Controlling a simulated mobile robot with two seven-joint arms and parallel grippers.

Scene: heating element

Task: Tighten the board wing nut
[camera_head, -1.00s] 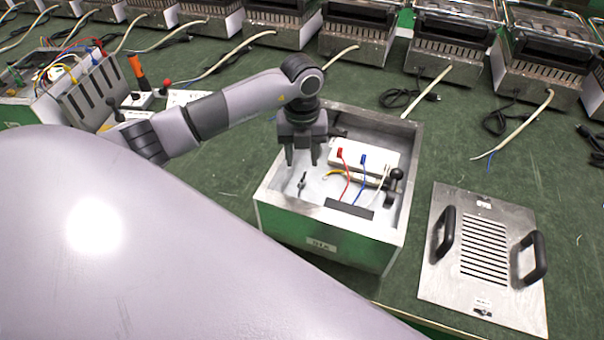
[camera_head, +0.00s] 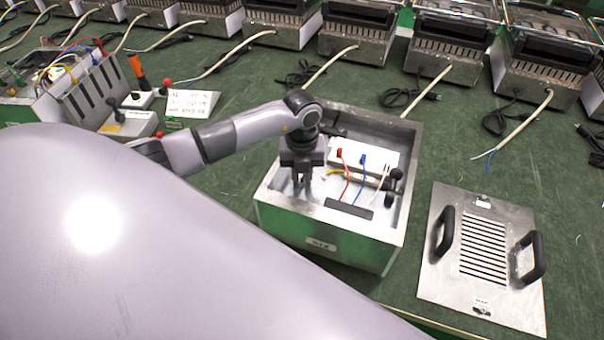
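The open metal box (camera_head: 325,222) with a green front stands on the green bench. Inside it lies a white board (camera_head: 345,150) with red and blue wire terminals. My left gripper (camera_head: 302,181) points down inside the box, left of the board. Its fingers are drawn close together around the spot of the small dark wing nut, which they now hide. It looks shut on the wing nut, though the contact itself is too small to see. My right gripper is not in view.
A vented metal panel with two black handles (camera_head: 483,250) lies on the bench to the right. Several similar appliances (camera_head: 455,45) line the back. A wired control unit (camera_head: 85,85) stands at the left. A black knob (camera_head: 396,174) sits inside the box's right side.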

